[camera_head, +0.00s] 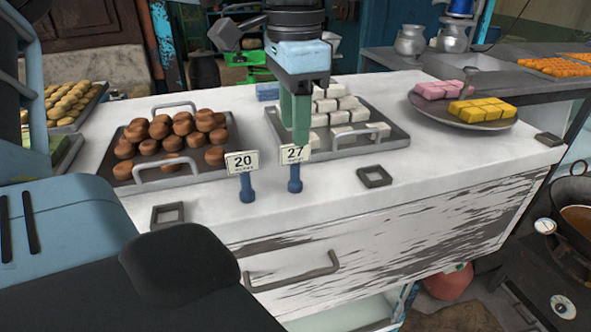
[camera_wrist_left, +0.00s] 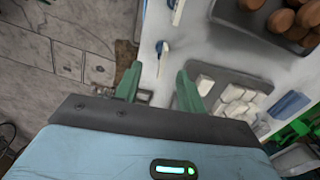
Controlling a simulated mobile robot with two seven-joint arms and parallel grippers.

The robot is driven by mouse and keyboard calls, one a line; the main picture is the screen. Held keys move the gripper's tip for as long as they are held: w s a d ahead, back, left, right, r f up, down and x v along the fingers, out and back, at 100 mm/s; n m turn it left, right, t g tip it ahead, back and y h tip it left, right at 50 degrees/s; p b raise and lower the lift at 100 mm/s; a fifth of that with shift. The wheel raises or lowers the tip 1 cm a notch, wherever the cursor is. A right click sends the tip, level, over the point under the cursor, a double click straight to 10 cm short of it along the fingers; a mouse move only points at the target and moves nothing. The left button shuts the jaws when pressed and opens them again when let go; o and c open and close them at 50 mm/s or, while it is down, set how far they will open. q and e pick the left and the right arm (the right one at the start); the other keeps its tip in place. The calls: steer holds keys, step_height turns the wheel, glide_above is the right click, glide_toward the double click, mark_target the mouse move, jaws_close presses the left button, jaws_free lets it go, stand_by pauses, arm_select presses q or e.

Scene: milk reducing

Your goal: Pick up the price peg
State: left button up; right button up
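Two price pegs with blue stems and white cards stand upright on the white counter. The peg marked 20 (camera_head: 247,190) is on the left, and the peg marked 27 (camera_head: 295,181) is to its right. My left gripper (camera_head: 294,132) points down with green fingers just behind and above the 27 card. In the left wrist view its fingers (camera_wrist_left: 158,70) are apart with nothing between the tips. A blue-stemmed peg (camera_wrist_left: 162,50) shows just beyond the tips, and another (camera_wrist_left: 177,8) is farther up. My right gripper is not in view.
A tray of brown balls (camera_head: 124,185) is left of the pegs. A tray of white blocks (camera_head: 387,146) lies beside the gripper. A plate (camera_head: 487,126) with pink and yellow sweets is at right. Dark square frames (camera_head: 388,179) lie near the counter's front edge.

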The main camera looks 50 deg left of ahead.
mark_target(296, 163)
arm_select(q)
steer(key=shift+w+a+f, duration=0.1)
steer(key=shift+f, duration=1.8)
steer(key=shift+w+f, duration=0.1)
steer(key=shift+f, duration=1.75)
steer(key=shift+c, duration=0.4)
jaws_close()
